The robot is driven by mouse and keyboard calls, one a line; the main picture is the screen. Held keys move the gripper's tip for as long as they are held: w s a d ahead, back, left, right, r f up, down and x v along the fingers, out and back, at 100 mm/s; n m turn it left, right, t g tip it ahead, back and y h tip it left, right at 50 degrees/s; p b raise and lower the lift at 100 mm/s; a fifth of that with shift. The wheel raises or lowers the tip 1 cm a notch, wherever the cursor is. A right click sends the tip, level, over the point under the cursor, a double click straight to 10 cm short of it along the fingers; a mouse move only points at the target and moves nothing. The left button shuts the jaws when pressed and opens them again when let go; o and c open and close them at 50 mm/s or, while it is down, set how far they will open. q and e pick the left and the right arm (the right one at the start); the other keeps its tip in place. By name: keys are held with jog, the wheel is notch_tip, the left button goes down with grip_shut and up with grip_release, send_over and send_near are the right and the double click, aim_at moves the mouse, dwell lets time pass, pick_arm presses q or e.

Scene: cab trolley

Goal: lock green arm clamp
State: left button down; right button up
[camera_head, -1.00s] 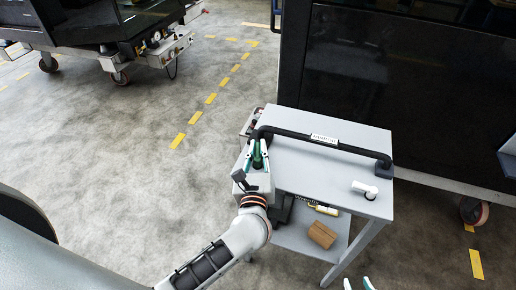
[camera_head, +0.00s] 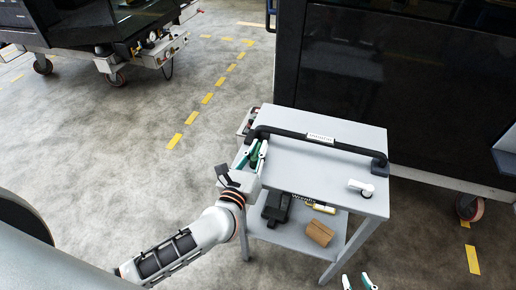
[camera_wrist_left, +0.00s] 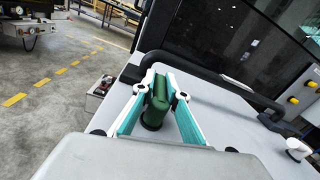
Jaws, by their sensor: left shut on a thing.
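The green arm clamp (camera_wrist_left: 156,108) stands up at the left end of the trolley top, by the end of the black bar. In the left wrist view its green lever is between my two teal fingers. My left gripper (camera_head: 254,150) is shut on it, coming in from the front left with the wrist tilted; it also shows in the left wrist view (camera_wrist_left: 159,90). The fingers hide part of the clamp in the head view. My right gripper (camera_head: 358,280) shows only its fingertips at the bottom edge, apart and empty, in front of the trolley.
The grey trolley (camera_head: 310,180) carries a black bar (camera_head: 345,149) along its back and a white handle-like part (camera_head: 361,188) at the right. The lower shelf holds a brown block (camera_head: 319,233) and a black item (camera_head: 276,207). A dark machine stands behind. Floor to the left is clear.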

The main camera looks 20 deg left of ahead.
pick_arm(q)
jog(key=c, duration=2.1)
grip_release()
jog(key=shift+s, duration=0.15)
jog(key=s, duration=0.8)
jog(key=s+a, duration=0.1)
jog(key=s, duration=0.2)
jog(key=shift+s, duration=0.4)
jog(key=shift+d, duration=0.1)
